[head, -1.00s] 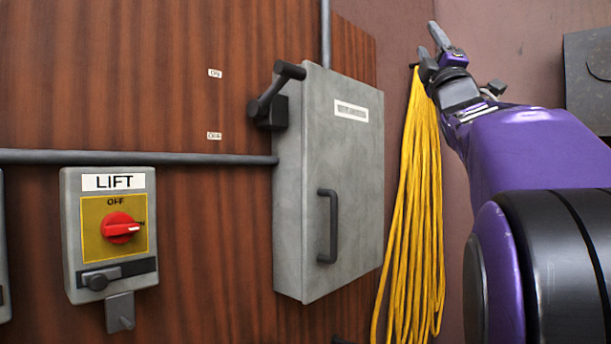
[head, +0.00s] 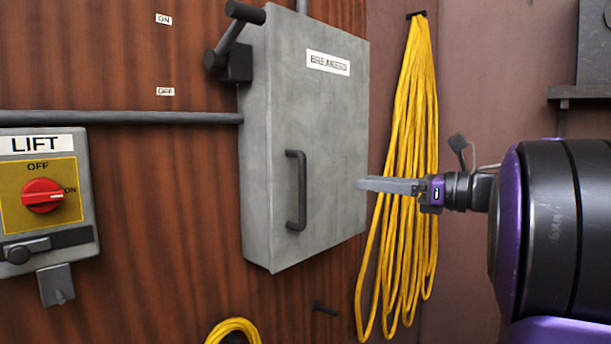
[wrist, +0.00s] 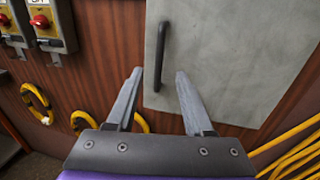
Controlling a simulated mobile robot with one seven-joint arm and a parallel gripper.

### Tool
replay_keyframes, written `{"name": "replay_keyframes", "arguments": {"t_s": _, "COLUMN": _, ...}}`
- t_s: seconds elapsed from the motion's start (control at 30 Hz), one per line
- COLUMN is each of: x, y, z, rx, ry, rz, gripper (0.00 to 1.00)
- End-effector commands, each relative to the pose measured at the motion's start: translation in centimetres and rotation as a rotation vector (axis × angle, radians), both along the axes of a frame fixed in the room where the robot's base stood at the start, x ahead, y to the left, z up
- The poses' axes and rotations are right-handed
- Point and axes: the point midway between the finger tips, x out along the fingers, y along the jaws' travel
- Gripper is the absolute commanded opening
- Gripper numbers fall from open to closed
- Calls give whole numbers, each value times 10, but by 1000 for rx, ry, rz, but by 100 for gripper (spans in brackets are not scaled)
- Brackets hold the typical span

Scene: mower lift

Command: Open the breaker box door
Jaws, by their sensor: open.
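The grey breaker box (head: 268,190) hangs on the wood panel with its door shut. A dark vertical handle (head: 297,190) is on the lower left of its door, and a labelled plate sits near the top. A lever (head: 233,40) is on the box's left side, tilted upward. My gripper (head: 362,185) is right of the handle, near the box's right edge, apart from the handle. In the wrist view, my open gripper (wrist: 158,75) points at the lower part of the door (wrist: 225,60), with the handle (wrist: 162,55) ahead between the fingers' directions. Nothing is between the fingers.
A yellow rope coil (head: 405,170) hangs just right of the box, behind my gripper. A LIFT switch box (head: 45,225) with a red knob is at the left. A horizontal conduit (head: 120,117) runs to the breaker box. A grey case (head: 592,45) is at upper right.

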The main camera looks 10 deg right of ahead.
Motion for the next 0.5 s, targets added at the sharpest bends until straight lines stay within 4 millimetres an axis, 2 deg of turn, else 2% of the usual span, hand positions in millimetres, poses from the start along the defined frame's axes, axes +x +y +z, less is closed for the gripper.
{"name": "replay_keyframes", "arguments": {"t_s": 0.5, "x": 75, "y": 82, "z": 1, "rx": 2, "ry": 1, "rz": 2, "gripper": 52}}
